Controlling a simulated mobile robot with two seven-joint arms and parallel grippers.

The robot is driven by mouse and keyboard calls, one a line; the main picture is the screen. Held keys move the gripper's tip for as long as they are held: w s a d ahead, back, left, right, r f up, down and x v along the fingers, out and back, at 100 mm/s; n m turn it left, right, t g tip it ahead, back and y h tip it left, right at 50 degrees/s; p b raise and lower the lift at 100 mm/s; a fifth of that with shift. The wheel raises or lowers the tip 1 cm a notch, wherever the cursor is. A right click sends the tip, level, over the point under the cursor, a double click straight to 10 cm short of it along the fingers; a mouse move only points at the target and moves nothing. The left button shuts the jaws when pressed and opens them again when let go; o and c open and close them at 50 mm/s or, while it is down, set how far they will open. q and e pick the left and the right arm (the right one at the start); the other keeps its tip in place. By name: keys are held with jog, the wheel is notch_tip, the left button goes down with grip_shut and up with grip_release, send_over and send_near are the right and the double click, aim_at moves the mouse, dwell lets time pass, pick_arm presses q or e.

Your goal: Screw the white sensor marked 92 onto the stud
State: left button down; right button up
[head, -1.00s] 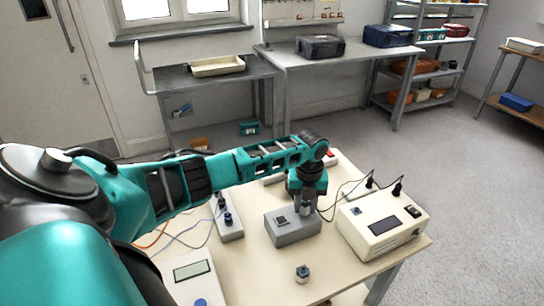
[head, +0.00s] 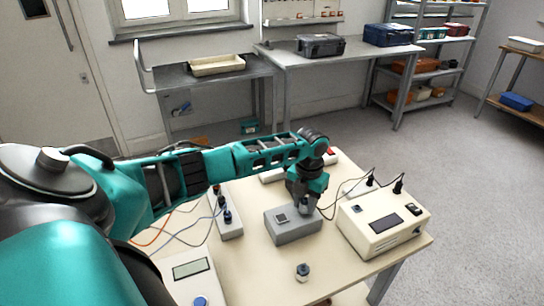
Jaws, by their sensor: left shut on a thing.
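My left gripper (head: 306,204) points down over the right part of a grey block (head: 292,229) on the bench. It is shut on a small pale piece, which I take to be the white sensor (head: 304,205); it is mostly covered by the fingers and no marking is legible. The stud is hidden by the gripper, and I cannot tell whether the sensor touches it. My right gripper is not in view.
A cream box with a display (head: 383,225) stands close right of the grey block, with black cables behind it. A narrow grey strip with knobs (head: 229,222) is to the left. A pale meter (head: 190,280) lies front left. Bare bench (head: 255,265) lies in front of the block.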

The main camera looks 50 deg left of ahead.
pick_arm(q)
jog(key=shift+w+a+r+m, duration=0.2)
jog(key=shift+r+m, duration=0.1)
jog(key=shift+m, duration=0.4)
jog(key=c, duration=1.1)
grip_release()
jog(key=shift+s, duration=0.1)
jog(key=o, duration=0.4)
jog(key=shift+s+d+f, duration=0.1)
jog(key=shift+f, duration=0.05)
jog(key=shift+c, duration=0.3)
jog(key=shift+d+n+p, duration=0.1)
jog(key=shift+n+p, duration=0.35)
jog(key=shift+n, duration=0.25)
jog(key=shift+n, duration=0.5)
jog(key=shift+f+n, duration=0.1)
jog(key=shift+n, duration=0.7)
